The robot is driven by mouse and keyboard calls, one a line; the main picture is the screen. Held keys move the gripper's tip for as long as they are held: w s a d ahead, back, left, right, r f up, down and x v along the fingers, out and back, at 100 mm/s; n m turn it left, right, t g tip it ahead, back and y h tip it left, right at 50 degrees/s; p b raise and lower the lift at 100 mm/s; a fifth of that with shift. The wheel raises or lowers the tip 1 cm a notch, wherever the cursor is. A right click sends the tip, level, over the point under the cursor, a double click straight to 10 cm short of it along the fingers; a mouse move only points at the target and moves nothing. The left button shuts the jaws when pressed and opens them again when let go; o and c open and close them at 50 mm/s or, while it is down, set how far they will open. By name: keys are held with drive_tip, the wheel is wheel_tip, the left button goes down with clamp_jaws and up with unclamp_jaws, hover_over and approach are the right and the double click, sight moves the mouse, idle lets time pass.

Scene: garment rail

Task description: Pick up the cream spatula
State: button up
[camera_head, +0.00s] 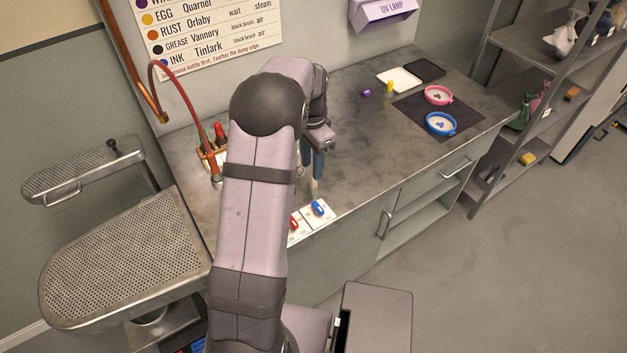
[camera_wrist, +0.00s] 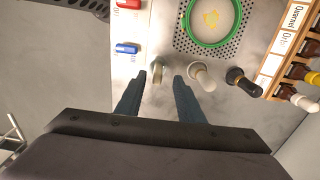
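My gripper (camera_wrist: 159,78) points down over the bench and is open, its two dark blue fingers apart. The spatula's full shape is not visible.
A white-handled tool (camera_wrist: 203,79) and a black-handled tool (camera_wrist: 242,82) stand right of the fingers. Beyond are a green-rimmed round piece (camera_wrist: 188,38) and a bottle rack (camera_wrist: 287,68). A white card carries a red clip (camera_wrist: 129,4) and a blue clip (camera_wrist: 127,48).

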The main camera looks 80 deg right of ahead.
sight(314, 182)
drive_tip(key=shift+s+a+f+p, duration=0.1)
drive_tip(key=shift+s+f+p, duration=0.05)
drive_tip(key=shift+f+p, duration=0.45)
drive_tip(key=shift+s+f+p, duration=0.1)
drive_tip(key=shift+f+p, duration=0.6)
drive_tip(key=shift+f, duration=1.25)
clamp_jaws()
